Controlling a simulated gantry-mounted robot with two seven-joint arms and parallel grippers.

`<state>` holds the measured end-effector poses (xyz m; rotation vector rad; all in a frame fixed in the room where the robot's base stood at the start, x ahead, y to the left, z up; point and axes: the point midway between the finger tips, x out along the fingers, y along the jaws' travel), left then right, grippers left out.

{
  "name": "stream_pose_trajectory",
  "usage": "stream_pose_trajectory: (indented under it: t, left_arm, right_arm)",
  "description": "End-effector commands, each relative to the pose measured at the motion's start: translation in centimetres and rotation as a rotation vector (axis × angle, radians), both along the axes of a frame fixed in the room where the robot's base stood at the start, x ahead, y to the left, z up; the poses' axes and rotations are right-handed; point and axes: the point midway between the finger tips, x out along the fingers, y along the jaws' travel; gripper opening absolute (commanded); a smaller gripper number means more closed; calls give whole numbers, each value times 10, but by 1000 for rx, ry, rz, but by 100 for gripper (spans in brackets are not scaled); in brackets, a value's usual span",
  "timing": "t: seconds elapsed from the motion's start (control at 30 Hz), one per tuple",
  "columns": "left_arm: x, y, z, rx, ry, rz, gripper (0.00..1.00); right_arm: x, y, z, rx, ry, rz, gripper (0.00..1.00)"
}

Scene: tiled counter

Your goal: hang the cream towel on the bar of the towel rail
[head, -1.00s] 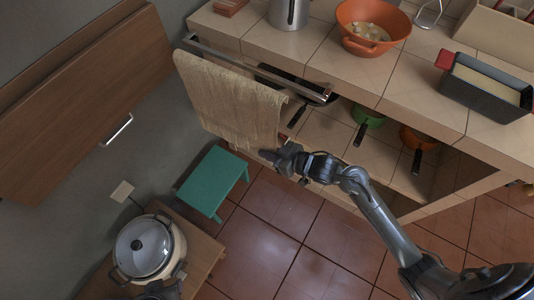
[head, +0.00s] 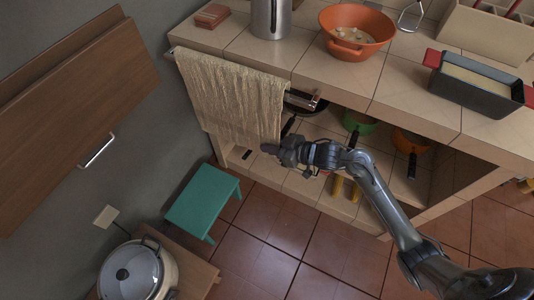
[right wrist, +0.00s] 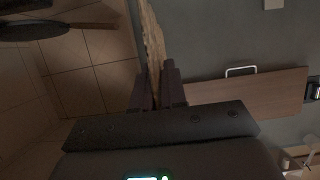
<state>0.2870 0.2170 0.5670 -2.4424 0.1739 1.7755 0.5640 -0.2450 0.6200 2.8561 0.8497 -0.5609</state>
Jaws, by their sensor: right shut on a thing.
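The cream towel (head: 232,98) is draped over the bar of the towel rail (head: 313,101) at the counter's front edge. Its front side hangs down in folds and covers most of the bar; how far it reaches behind is hidden. My right gripper (head: 272,149) is at the towel's lower right corner, below the bar. In the right wrist view, the fingers of the right gripper (right wrist: 158,90) are shut on the towel's edge (right wrist: 152,42), which runs away from them as a narrow strip. My left gripper is not in view.
On the counter stand an orange bowl (head: 357,32), a metal canister (head: 271,18) and a dark loaf pan (head: 475,88). Pans with handles sit on the shelf below. A teal stool (head: 203,197), a lidded pot (head: 132,272) and a wooden wall cabinet (head: 75,110) are at left.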

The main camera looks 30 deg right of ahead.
Motion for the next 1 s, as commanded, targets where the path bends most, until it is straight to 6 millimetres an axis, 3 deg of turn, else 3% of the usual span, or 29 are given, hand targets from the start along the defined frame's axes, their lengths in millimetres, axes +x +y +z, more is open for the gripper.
stream_pose_trajectory:
  t: [0.5,1.0]
  left_arm:
    - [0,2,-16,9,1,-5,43]
    - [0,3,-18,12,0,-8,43]
  right_arm:
    - [3,-5,-25,0,-2,-1,0]
    - [3,-5,-28,0,-2,-1,0]
